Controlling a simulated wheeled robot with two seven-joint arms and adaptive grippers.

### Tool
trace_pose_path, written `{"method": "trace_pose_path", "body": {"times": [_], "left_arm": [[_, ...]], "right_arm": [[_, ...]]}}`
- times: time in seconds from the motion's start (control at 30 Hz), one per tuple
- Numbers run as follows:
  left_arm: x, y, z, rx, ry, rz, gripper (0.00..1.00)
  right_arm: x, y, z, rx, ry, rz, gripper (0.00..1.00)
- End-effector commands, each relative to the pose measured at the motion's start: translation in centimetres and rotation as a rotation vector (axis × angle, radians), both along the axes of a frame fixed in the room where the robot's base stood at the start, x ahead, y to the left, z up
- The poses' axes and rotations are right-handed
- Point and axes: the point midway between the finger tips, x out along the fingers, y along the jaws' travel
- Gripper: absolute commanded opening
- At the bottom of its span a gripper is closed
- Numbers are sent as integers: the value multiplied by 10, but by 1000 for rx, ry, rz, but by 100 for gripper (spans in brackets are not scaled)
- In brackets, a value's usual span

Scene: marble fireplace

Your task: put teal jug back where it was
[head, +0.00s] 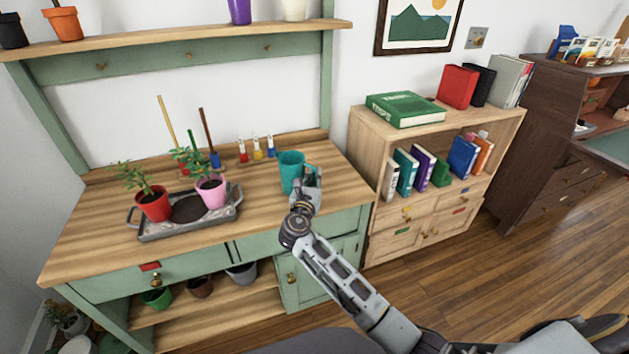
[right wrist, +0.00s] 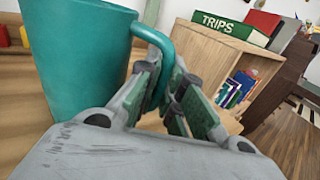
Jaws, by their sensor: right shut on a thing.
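The teal jug (head: 291,172) is upright at the right end of the wooden bench top (head: 255,205). I cannot tell whether its base touches the wood. My right gripper (head: 306,180) is at the jug's right side, shut on its handle. In the right wrist view the jug (right wrist: 80,65) fills the upper left, and its curved handle (right wrist: 165,50) passes between the fingers of my right gripper (right wrist: 168,95). My left gripper is not in view.
A grey tray (head: 190,230) with potted plants stands left on the bench. Small coloured bottles (head: 257,150) stand behind the jug. A bookcase (head: 375,125) with books is to the right. Bare wood lies between tray and jug.

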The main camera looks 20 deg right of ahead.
Motion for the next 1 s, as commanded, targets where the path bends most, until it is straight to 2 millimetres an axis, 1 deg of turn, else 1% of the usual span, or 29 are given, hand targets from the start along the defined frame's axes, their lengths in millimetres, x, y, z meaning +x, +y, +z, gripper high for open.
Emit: {"method": "trace_pose_path", "body": {"times": [0.17, 0.53, 0.57, 0.7, 1.0], "left_arm": [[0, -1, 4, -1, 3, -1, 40], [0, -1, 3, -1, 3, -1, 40], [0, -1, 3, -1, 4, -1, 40], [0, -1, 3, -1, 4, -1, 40], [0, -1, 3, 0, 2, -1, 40]], "right_arm": [[0, 0, -2, 1, -4, 1, 0], [0, 0, -4, 1, -3, 0, 0], [0, 0, -6, 0, -1, 0, 13], [0, 0, -6, 1, -1, 0, 30], [0, 0, -5, 1, -1, 0, 30]]}}
